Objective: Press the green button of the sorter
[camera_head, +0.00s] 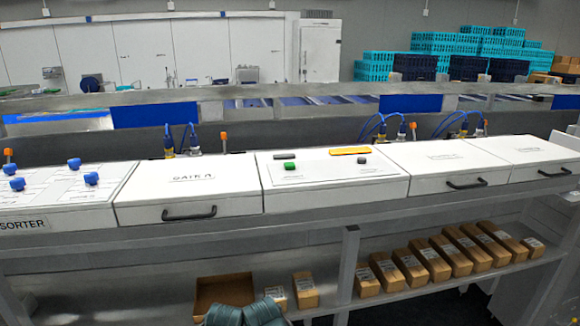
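The green button (289,166) stands on the white sloped panel (330,175) in the middle of the sorter (180,225). It is a small round knob near the panel's left side. A grey knob (362,161) sits on the same panel to its right. A dark flat bar (287,155) and an orange bar (350,150) lie behind them. Nothing covers the green button.
Several blue knobs (74,163) stand on the far-left panel. White lids with dark handles (189,215) flank the middle panel. Several cardboard boxes (430,264) line the lower shelf. An open brown box (224,285) sits there too. The space above the panels looks clear.

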